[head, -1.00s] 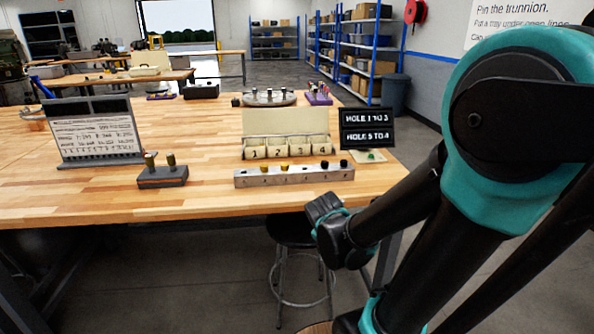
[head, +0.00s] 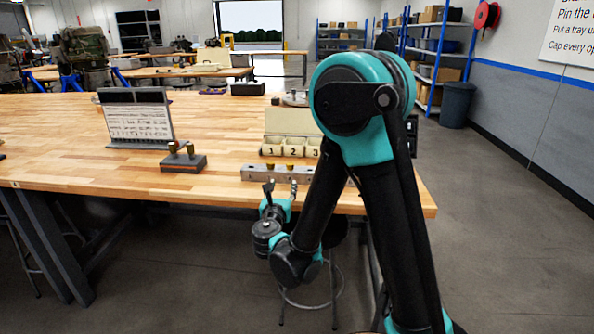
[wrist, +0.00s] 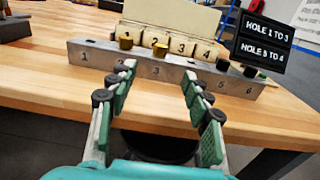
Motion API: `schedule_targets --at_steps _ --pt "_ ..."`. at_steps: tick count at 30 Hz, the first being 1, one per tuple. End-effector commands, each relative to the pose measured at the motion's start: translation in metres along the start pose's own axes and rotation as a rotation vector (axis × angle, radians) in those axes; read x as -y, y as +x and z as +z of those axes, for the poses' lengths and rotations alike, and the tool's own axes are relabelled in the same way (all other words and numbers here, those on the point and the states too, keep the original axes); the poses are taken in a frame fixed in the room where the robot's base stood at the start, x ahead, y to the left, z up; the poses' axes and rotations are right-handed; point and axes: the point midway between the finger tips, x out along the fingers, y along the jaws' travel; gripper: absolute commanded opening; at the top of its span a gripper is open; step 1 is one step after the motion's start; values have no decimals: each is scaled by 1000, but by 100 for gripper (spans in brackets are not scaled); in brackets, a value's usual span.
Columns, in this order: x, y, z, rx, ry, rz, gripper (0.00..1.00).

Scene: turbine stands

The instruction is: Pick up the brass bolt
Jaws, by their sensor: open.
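A long grey metal block (head: 255,173) with numbered holes lies near the front edge of the wooden table. In the wrist view, two brass bolts stand in it, one near hole 2 (wrist: 126,42) and one near hole 3 (wrist: 160,49). Two black-topped pieces stand near holes 5 (wrist: 222,65) and 6 (wrist: 250,71). My gripper (head: 281,188) is open and empty at the table's front edge, fingers toward the block. In the wrist view my gripper (wrist: 160,73) has its fingertips before the block, apart from the bolts. My arm hides the block's right part in the head view.
A dark stand (head: 184,162) holds two brass-topped pieces left of the block. A numbered bin (head: 288,148) stands behind the block. A sign panel (head: 138,120) stands at left. A black sign (wrist: 262,41) is at right. The table front is mostly clear.

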Motion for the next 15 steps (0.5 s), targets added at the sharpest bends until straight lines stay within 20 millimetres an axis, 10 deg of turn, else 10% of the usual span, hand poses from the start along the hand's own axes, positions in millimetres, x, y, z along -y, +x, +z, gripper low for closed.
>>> schedule_targets --at_steps 15 --pt "3 98 0 -2 4 -6 49"
